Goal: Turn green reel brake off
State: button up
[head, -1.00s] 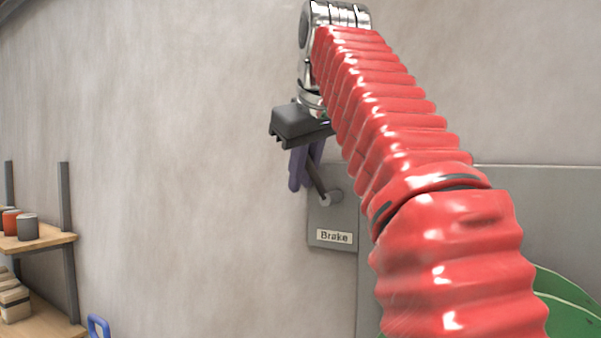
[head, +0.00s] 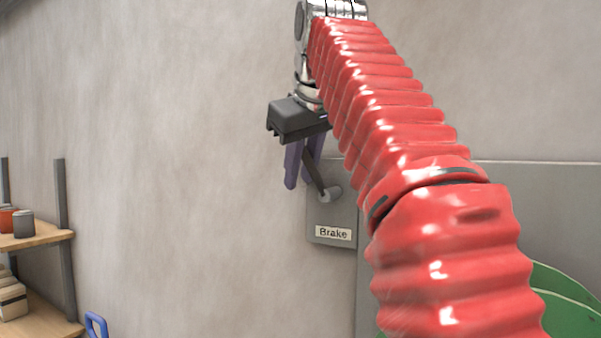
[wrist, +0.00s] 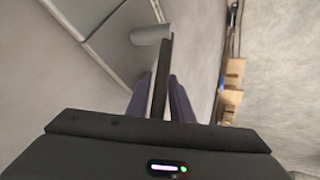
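The brake (head: 327,225) is a grey wall box labelled "Brake". Its dark lever (head: 315,175) leans up and left from a round grey pivot (head: 331,194). In the wrist view the lever (wrist: 161,80) runs between my two purple fingers, and the pivot (wrist: 151,35) shows beyond them. My gripper (head: 299,184) points down at the upper left of the box. Its fingers stand slightly apart, with the lever between or very close to them. I cannot tell for sure whether they touch it. The green reel (head: 562,305) shows partly at the lower right, behind my red-sleeved arm.
A grey panel (head: 530,205) stands right of the brake box, partly hidden by my arm. At the left is a shelf (head: 40,236) with cans and stacked boxes. A blue handle-like thing (head: 95,325) shows at the bottom. The wall left of the brake is clear.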

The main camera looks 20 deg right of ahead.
jog(key=shift+v, duration=2.1)
jog(key=shift+s+r, duration=0.15)
jog(key=shift+s, duration=0.05)
jog(key=s+a, duration=0.2)
jog(key=s, duration=0.9)
jog(key=shift+s, duration=0.4)
jog(key=s+a+f+m+g, duration=0.1)
jog(key=s+a+f, duration=0.1)
jog(key=f, duration=2.2)
jog(key=s+a+f+m+g+y, duration=0.1)
jog(key=s+a+f+m, duration=0.1)
jog(key=f, duration=2.3)
jog(key=shift+s+a, duration=0.45)
jog(key=shift+s, duration=0.65)
